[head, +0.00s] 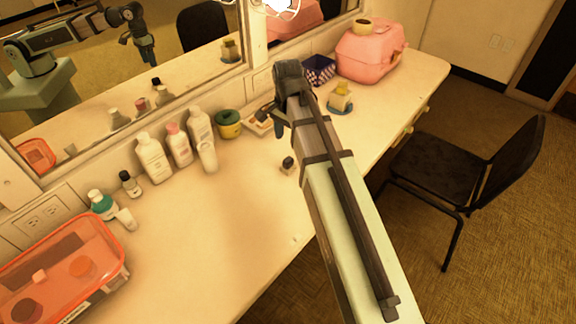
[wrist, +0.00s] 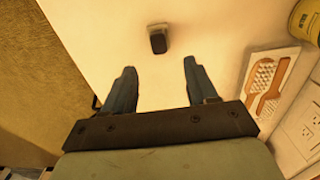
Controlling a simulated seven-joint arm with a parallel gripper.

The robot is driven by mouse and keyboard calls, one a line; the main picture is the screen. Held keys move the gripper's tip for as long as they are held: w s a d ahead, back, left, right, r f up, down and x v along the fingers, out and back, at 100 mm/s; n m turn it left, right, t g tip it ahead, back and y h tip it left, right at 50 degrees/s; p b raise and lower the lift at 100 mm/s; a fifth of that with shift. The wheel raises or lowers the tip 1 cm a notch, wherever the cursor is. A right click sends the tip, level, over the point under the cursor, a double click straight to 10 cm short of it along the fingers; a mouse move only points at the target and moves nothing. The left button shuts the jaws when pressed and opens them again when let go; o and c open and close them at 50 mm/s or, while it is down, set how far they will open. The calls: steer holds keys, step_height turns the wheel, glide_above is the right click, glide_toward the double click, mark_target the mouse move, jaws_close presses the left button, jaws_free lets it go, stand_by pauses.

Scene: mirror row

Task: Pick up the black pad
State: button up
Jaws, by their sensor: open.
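The black pad (head: 288,162) is a small dark block on the cream counter, to the right of the white bottles. In the wrist view the black pad (wrist: 157,42) lies just beyond the fingertips, roughly centred between them, and nothing touches it. My gripper (head: 272,120) is over the counter, beyond the pad in the head view. In the wrist view my gripper (wrist: 160,66) has its two blue-grey fingers apart with nothing between them. In the head view my arm partly hides the gripper and the counter behind it.
Several white bottles (head: 153,158) stand along the mirror wall, beside a yellow-green tub (head: 228,124). A white tray (wrist: 282,68) holds a brown item. A yellow bottle (head: 341,98) and a pink case (head: 370,52) stand farther right. The front middle of the counter is clear.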

glide_above(288, 159)
steer(key=shift+f, duration=2.45)
steer(key=shift+f, duration=0.15)
steer(key=shift+f, duration=2.45)
steer(key=c, duration=1)
